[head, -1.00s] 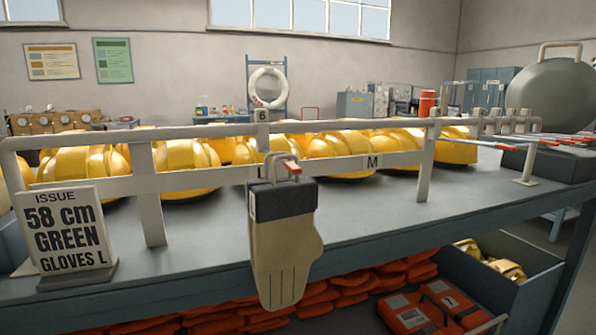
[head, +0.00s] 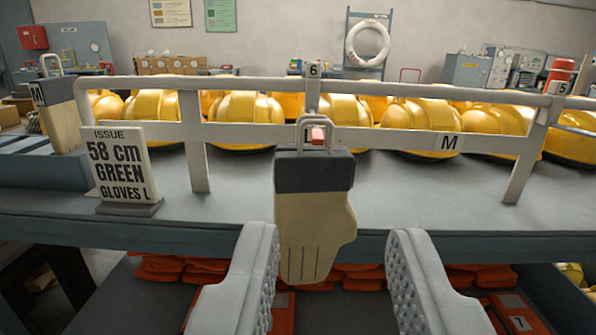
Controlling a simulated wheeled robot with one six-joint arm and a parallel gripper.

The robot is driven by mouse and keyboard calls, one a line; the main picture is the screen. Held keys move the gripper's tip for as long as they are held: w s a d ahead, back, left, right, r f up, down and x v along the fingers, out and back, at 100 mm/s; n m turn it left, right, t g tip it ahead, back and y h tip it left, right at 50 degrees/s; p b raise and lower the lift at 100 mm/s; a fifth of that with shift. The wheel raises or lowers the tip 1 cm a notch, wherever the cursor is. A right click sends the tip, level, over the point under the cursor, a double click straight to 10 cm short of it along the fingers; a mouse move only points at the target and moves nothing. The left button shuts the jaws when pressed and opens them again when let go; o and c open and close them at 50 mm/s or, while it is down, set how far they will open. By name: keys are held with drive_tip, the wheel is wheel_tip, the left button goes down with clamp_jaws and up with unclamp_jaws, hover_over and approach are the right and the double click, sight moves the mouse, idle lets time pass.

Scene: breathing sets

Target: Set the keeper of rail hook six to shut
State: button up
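Rail hook six is a metal loop (head: 303,121) on the pale rail, below a tag marked 6 (head: 314,70). A tan glove (head: 315,220) with a dark cuff hangs from the hook. My gripper (head: 333,235) is open and empty. Its two grey padded fingers stand below the hook, one on each side of the glove's lower part in the picture, apart from the keeper.
The pale rail (head: 400,95) runs across the bench, with yellow helmets (head: 245,118) behind it. A sign reading 58 cm green gloves L (head: 120,165) stands left. Another glove (head: 62,115) hangs far left. Hook tag 5 (head: 563,88) is at right. Orange packs (head: 185,268) lie below.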

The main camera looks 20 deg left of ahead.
drive_tip(key=f, duration=0.2)
approach(318, 142)
drive_tip(key=shift+g+y, duration=0.4)
drive_tip(key=x, duration=0.9)
drive_tip(key=shift+w+d+r, duration=0.2)
drive_tip(key=shift+r, duration=0.1)
clamp_jaws()
